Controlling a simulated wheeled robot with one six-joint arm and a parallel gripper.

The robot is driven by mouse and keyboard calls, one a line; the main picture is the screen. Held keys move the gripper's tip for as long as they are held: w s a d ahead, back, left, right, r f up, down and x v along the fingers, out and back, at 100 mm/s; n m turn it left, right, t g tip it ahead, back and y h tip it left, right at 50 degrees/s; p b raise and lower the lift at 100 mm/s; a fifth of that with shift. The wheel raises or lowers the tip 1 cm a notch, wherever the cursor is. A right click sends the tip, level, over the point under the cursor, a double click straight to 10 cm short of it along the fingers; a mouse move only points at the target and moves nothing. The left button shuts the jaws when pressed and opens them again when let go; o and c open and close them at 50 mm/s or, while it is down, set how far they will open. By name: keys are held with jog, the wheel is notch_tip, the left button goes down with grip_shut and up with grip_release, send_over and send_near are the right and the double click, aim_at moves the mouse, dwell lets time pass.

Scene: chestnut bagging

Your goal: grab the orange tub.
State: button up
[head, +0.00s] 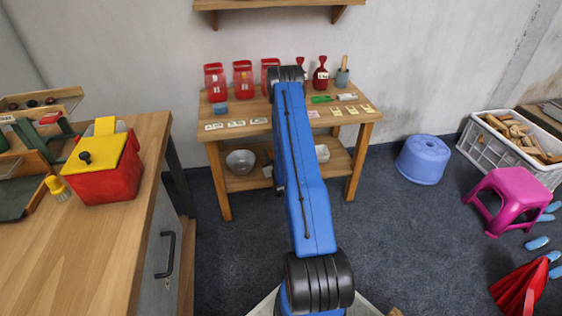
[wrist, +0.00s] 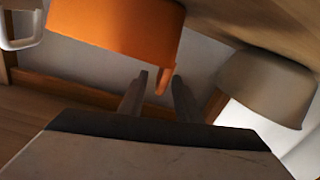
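An orange tub (wrist: 110,28) fills the upper left of the wrist view, cut off by the top edge. A narrow orange strip hangs from its right end and shows between the fingertips of my gripper (wrist: 160,77). The two fingers stand apart, with no clear contact on the strip. The tub's main body lies beyond and to the left of the fingertips. I cannot make out the tub in the head view, where my blue arm covers the middle of the wooden table (head: 245,109) and hides my gripper.
A grey-beige container (wrist: 265,85) is close on the right in the wrist view, and a white handled item (wrist: 20,28) is at upper left.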

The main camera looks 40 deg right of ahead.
jog(key=shift+w+d, duration=0.2)
jog(key=shift+w, duration=0.1)
grip_shut()
jog(key=shift+r, duration=0.15)
